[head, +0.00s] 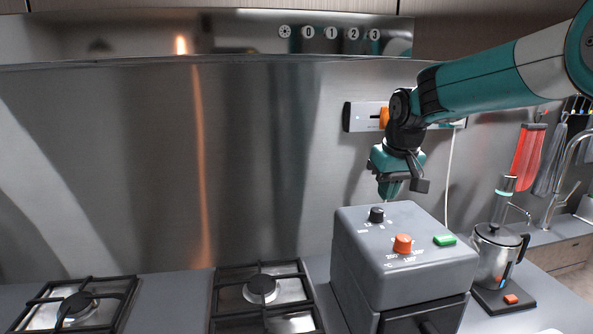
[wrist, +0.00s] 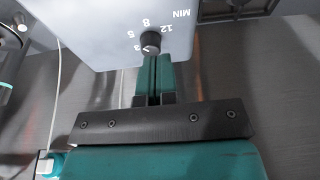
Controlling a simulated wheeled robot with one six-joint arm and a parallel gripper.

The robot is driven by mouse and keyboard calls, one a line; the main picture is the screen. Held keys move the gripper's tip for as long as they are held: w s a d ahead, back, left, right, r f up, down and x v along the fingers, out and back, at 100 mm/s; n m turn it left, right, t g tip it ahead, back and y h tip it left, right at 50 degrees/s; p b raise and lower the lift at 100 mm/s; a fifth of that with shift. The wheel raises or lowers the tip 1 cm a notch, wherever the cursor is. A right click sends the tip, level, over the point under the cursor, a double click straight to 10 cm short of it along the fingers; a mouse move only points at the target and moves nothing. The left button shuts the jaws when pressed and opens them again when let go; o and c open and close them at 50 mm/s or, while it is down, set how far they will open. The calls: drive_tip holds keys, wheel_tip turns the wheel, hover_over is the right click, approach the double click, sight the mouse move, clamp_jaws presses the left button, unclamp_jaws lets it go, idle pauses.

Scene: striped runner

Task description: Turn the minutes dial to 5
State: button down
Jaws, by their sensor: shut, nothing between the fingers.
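The minutes dial is a small black knob (head: 376,215) on the top face of a grey box appliance (head: 360,270). In the wrist view the dial (wrist: 151,42) has the figures 12, 8, 5 and what looks like 3 around it, with MIN printed beside them. A small pale mark on the dial seems to face the 3 side, away from the 5. My gripper (head: 389,194) is above the back of the box, pointing down. In the wrist view its teal fingers (wrist: 154,62) are together and empty, their tips close by the dial; I cannot tell whether they touch it.
An orange temperature knob (head: 402,243) and a green switch (head: 444,240) share the box top. Gas burners (head: 262,288) lie to the left. The steel wall and a rail (head: 362,116) are behind my arm.

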sight(379, 226)
drive_tip(key=shift+m, duration=0.3)
drive_tip(key=w+f+b, duration=0.1)
drive_tip(key=f, duration=0.1)
drive_tip(key=w+f+b, duration=0.1)
drive_tip(key=f+b, duration=0.2)
drive_tip(key=f, duration=0.1)
drive_tip(key=shift+w+d+f+b, duration=0.25)
drive_tip(key=shift+w+d+b, duration=0.1)
drive_tip(key=shift+w+b, duration=0.05)
drive_tip(key=shift+s+f, duration=0.15)
drive_tip(key=shift+f, duration=0.3)
